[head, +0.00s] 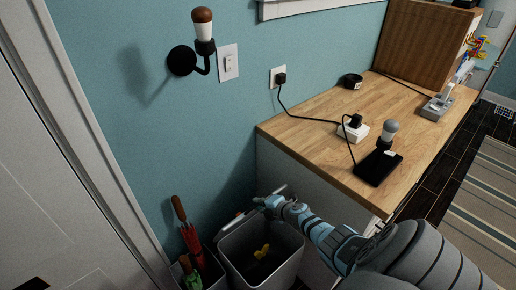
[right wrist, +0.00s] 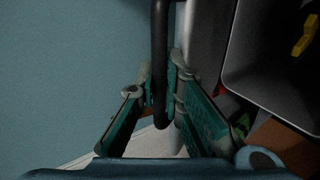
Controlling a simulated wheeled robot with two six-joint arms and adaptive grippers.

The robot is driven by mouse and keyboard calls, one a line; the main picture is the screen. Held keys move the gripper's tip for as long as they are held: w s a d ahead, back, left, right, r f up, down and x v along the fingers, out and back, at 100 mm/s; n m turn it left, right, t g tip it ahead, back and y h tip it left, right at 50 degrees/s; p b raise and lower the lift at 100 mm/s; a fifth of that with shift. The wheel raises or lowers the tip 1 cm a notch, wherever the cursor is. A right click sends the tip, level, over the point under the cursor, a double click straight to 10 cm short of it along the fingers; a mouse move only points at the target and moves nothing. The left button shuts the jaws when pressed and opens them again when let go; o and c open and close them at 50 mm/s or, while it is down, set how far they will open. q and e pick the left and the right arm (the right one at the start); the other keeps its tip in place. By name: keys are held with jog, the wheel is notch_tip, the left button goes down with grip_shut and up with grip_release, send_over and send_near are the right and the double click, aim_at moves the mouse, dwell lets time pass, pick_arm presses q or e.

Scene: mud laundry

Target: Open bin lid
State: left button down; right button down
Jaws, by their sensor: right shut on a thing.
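The grey bin (head: 231,270) stands on the floor against the blue wall, between the counter and the door. Its top is uncovered and a yellow item (head: 262,251) shows inside. The lid (head: 236,220) stands up along the bin's wall side, seen nearly edge-on. My right gripper (head: 268,203) is at the lid's upper edge. In the right wrist view, the right gripper (right wrist: 160,100) is shut around a dark bar handle (right wrist: 160,50) beside the grey lid (right wrist: 194,50). The bin's inside and the yellow item (right wrist: 304,38) show at the right. My left gripper is not in view.
A holder with a red umbrella (head: 190,240) stands left of the bin. The wooden counter (head: 320,140) at the right carries a white power adapter (head: 354,130), a lamp (head: 389,135) and a black pad (head: 378,168). A wall lamp (head: 203,45) is above. A white door (head: 60,180) is at left.

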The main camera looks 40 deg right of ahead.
jog(key=c, duration=1.7)
grip_release()
jog(key=shift+s, duration=0.1)
jog(key=v, duration=1.2)
jog(key=shift+r, duration=0.1)
